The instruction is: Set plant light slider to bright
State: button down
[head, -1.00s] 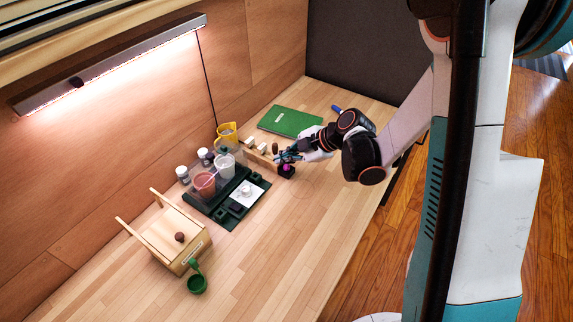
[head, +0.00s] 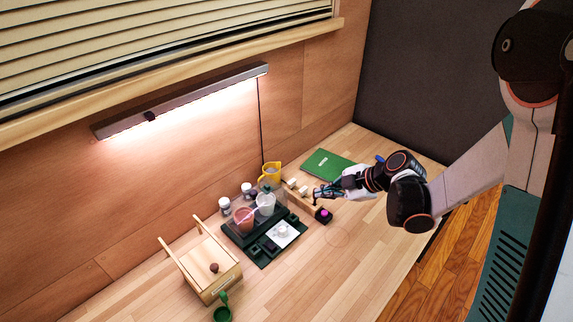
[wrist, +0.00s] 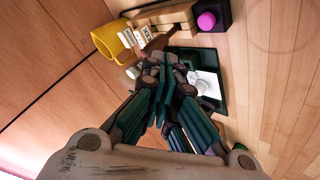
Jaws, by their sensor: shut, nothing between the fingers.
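The plant light (head: 190,98) is a long grey bar with a glowing underside, fixed to the wood wall under the blinds in the head view. A small dark slider knob (head: 150,117) sits on it towards its left end. I cannot read any marks by the knob. The light is not in the wrist view. My gripper (head: 318,192) is over the far right part of the desk, well to the right of the light and lower. It is shut and empty. Its fingers (wrist: 163,85) show together in the wrist view.
Below the gripper are a black block with a magenta ball (head: 325,213), a wooden rack (head: 301,195) and a dark green tray (head: 262,246) with cups. The desk front is clear.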

aim_at(149, 116)
jog(key=u, duration=1.4)
